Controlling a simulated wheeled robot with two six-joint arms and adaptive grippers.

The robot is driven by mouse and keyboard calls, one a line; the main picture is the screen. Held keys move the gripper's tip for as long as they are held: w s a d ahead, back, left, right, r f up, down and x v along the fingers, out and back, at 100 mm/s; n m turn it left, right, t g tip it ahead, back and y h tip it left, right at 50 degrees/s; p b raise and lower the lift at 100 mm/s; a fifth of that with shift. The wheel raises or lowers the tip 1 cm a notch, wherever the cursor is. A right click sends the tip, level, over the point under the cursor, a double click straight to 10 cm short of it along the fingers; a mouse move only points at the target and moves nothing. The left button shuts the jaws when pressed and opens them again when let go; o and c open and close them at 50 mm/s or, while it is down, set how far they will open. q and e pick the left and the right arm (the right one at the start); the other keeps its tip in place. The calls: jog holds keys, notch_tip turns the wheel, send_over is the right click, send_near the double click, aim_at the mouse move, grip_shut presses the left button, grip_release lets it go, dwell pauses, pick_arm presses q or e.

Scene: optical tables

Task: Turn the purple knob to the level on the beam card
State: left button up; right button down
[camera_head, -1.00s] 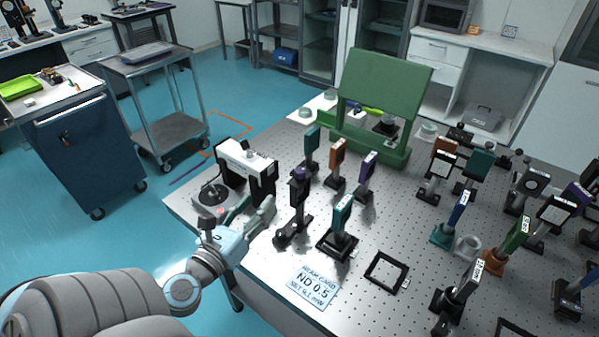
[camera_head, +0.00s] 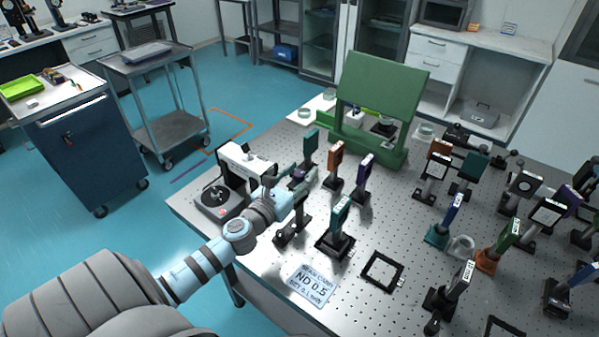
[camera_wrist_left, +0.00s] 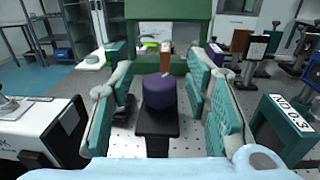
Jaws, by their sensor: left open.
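The purple knob (camera_wrist_left: 160,92) sits on top of a black post mount (camera_wrist_left: 157,130) in the left wrist view. My left gripper (camera_wrist_left: 159,75) is open, with a teal-padded finger on each side of the knob and gaps between. In the head view the knob (camera_head: 298,174) is partly hidden by my left gripper (camera_head: 300,182). The beam card (camera_head: 312,284) lies near the table's front edge; it reads ND 0.5, with a smaller setting line in mW that I cannot read surely. My right gripper is not in view.
A white-and-black instrument (camera_head: 245,165) and a device with a round dial (camera_head: 215,197) stand left of the knob. A teal ND 0.3 holder (camera_wrist_left: 283,128) is close on the right. Orange and purple holders and a green panel (camera_head: 380,95) stand behind.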

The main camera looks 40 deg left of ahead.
pick_arm(q)
grip_shut()
